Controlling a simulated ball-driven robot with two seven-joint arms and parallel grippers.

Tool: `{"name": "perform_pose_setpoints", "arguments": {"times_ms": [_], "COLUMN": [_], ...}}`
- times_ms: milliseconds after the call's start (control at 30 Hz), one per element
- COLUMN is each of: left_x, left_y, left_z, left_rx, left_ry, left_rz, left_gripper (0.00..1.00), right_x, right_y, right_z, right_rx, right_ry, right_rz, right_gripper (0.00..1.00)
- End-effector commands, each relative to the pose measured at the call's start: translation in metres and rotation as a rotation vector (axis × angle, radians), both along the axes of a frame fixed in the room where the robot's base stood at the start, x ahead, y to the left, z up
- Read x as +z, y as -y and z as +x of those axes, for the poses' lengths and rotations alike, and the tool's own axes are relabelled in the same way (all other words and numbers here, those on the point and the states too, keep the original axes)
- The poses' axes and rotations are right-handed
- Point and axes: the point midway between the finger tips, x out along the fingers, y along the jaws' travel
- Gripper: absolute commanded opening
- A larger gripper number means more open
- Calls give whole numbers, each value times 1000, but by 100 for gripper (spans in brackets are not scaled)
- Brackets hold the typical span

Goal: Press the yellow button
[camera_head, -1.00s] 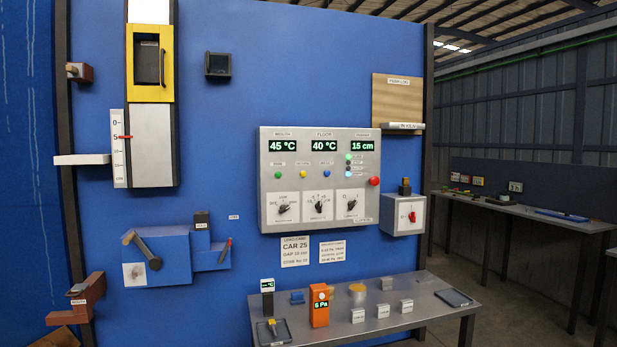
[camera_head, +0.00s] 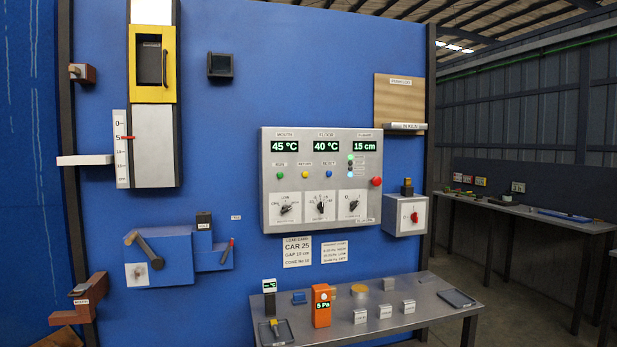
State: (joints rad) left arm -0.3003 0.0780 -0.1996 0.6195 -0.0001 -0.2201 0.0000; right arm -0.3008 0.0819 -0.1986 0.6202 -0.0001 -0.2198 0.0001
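The yellow button (camera_head: 304,175) is a small round button on the grey control panel (camera_head: 272,215) mounted on the blue wall. It sits between a green button (camera_head: 280,175) on its left and a blue button (camera_head: 329,174) on its right. Displays above read 45 °C, 40 °C and 15 cm. Three rotary knobs are below the buttons. Neither of my grippers shows in the view, and nothing covers the yellow button.
A red button (camera_head: 376,182) is at the panel's right edge. A grey box with a red switch (camera_head: 406,216) is beside the panel. Below stands a metal table (camera_head: 420,309) with an orange meter (camera_head: 321,306) and small blocks. A yellow-framed door (camera_head: 153,63) is at upper left.

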Motion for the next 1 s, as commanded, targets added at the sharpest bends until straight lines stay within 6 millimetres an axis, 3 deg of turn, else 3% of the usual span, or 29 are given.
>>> {"name": "perform_pose_setpoints", "arguments": {"times_ms": [333, 467, 500, 1000], "left_x": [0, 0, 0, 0], "left_y": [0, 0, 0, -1], "left_z": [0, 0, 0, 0], "left_rx": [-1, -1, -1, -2], "left_ry": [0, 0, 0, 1], "left_rz": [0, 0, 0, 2], "left_gripper": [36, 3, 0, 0], "right_x": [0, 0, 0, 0], "right_y": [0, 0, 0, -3], "right_z": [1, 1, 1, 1], "right_rx": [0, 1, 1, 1], "right_ry": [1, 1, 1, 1], "right_rz": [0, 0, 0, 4], "right_gripper": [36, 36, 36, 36]}}
